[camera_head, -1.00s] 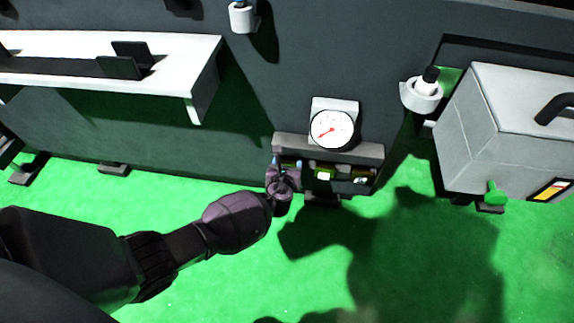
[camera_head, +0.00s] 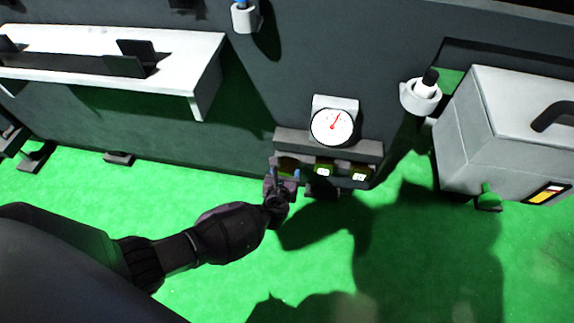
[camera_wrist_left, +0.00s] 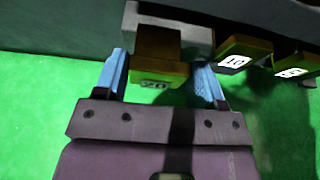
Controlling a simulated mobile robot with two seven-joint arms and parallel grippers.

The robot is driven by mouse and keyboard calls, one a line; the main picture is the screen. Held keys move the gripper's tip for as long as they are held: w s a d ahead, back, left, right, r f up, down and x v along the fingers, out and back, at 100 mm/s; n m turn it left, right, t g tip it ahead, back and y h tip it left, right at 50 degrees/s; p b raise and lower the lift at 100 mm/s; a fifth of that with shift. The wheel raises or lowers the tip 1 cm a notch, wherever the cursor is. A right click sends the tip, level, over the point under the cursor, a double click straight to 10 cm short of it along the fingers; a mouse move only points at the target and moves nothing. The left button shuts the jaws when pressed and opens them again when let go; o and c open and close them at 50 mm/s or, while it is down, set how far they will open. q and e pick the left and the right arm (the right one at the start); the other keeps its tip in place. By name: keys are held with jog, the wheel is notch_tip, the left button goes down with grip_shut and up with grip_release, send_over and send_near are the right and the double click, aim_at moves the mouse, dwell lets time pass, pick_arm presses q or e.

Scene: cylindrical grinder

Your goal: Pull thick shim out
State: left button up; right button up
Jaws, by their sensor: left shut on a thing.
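The thick shim (camera_wrist_left: 158,76), a dark block with an olive end labelled 20, sits between the blue fingers of my left gripper (camera_wrist_left: 163,72) in the left wrist view. My left gripper (camera_head: 283,178) is shut on it, in front of the left end of the grey shim holder (camera_head: 330,146). In the left wrist view the shim stands out in front of the holder; whether its far end is still inside is hidden. Two other shims are at the holder: one labelled 10 (camera_wrist_left: 240,52) and one at the far right (camera_wrist_left: 295,66) whose label is blurred. My right gripper is not in view.
A dial gauge (camera_head: 332,126) is mounted above the holder. A white shelf (camera_head: 207,65) is at the upper left. A grey box with a handle (camera_head: 490,140) is at the right, beside a white cup holder (camera_head: 420,98). The green floor in front is free.

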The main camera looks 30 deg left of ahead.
pick_arm(q)
jog(key=shift+s+d, duration=0.1)
jog(key=shift+s, duration=0.15)
jog(key=shift+s+f, duration=0.1)
jog(key=shift+f, duration=0.1)
jog(key=o, duration=1)
jog(key=shift+o, duration=1.4)
jog(key=shift+r, duration=0.1)
jog(key=shift+r, duration=0.15)
